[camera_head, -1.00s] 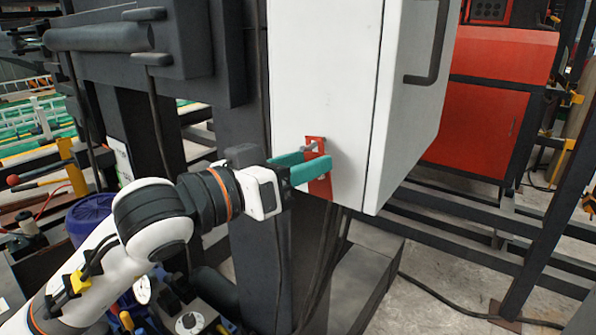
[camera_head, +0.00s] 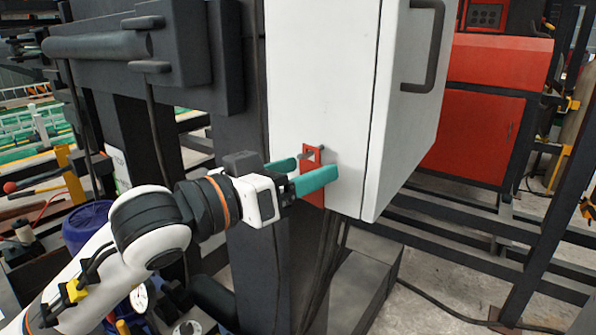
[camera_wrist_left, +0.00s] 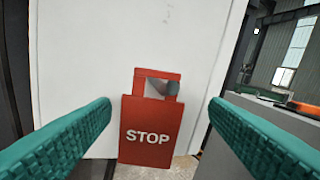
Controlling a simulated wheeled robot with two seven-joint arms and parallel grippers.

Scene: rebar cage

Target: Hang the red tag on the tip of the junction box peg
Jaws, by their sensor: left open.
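The red tag (camera_head: 312,174) hangs on the grey peg (camera_head: 318,152) low on the side of the white junction box (camera_head: 322,80). In the left wrist view the tag (camera_wrist_left: 150,125) reads STOP, and the peg (camera_wrist_left: 158,88) shows through the opening at its top. My left gripper (camera_head: 299,173) has green fingers and is open. In the wrist view its fingers stand apart on either side of the tag, with clear gaps, so it does not hold the tag. The right gripper is not in view.
A dark post (camera_head: 240,120) stands beside the box. A red cabinet (camera_head: 475,135) and dark rails (camera_head: 480,240) are at the right. A black handle (camera_head: 425,50) sticks out from the box. Floor shows at the lower right.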

